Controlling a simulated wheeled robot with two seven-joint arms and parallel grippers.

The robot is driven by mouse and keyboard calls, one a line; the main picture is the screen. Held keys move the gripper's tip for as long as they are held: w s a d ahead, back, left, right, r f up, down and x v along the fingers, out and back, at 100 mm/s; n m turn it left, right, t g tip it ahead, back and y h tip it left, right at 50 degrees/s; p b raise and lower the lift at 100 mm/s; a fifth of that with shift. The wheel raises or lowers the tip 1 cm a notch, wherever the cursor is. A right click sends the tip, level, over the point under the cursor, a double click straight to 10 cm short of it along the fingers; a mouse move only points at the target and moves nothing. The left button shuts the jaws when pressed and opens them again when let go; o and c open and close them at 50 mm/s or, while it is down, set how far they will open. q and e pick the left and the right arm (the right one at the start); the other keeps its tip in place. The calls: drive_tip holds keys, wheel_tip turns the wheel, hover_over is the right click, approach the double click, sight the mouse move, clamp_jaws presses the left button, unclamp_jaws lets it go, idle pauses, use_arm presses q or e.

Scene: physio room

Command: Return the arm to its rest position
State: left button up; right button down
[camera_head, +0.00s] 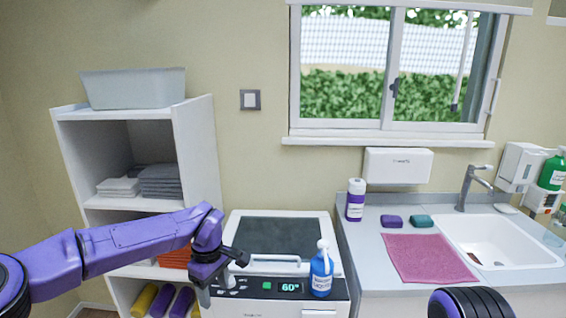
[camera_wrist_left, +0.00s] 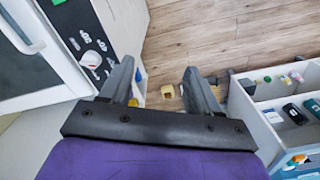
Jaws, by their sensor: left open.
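My left arm, purple with dark joints, reaches in from the left in the head view and bends down at the wrist. My left gripper (camera_head: 218,278) hangs at the front left corner of the white machine (camera_head: 338,290), beside its control panel. In the left wrist view the gripper (camera_wrist_left: 160,82) has its two dark fingers apart, with nothing between them but floor further below. In the head view a dark, purple-edged part of my right arm shows at the bottom right; my right gripper is out of view.
A white shelf unit (camera_head: 200,140) with towels stands behind my left arm. A blue pump bottle (camera_head: 321,272) stands at the machine's front. A counter (camera_head: 362,272) with a pink cloth (camera_head: 428,257) and sink is at right. A white unit holding bottles (camera_wrist_left: 238,115) shows in the wrist view.

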use_arm(q)
drive_tip(key=s+a+f+t+y, duration=0.1)
drive_tip(key=s+f+t+y, duration=0.1)
drive_tip(key=s+f, duration=0.35)
drive_tip(key=s+a+f+n+t+y+b, duration=0.1)
drive_tip(key=s+f+t, duration=0.1)
drive_tip(key=f, duration=0.6)
drive_tip(key=s+a+f+t+y, duration=0.2)
drive_tip(key=s+f, duration=0.1)
drive_tip(key=f, duration=0.4)
drive_tip(key=s+a+f+m+g, duration=0.1)
drive_tip(key=s+a+f+m, duration=0.1)
drive_tip(key=s, duration=0.7)
drive_tip(key=s+a+f+m+g+h+b, duration=0.1)
drive_tip(key=s+a+f, duration=0.3)
drive_tip(key=s, duration=0.5)
drive_tip(key=s+a+f+m+b, duration=0.1)
drive_tip(key=s+a+f+m, duration=0.2)
drive_tip(key=s, duration=0.6)
drive_tip(key=shift+a+f+m+g+h, duration=0.15)
drive_tip(key=shift+f+m+g+h, duration=0.15)
drive_tip(key=shift+f+m+g, duration=0.15)
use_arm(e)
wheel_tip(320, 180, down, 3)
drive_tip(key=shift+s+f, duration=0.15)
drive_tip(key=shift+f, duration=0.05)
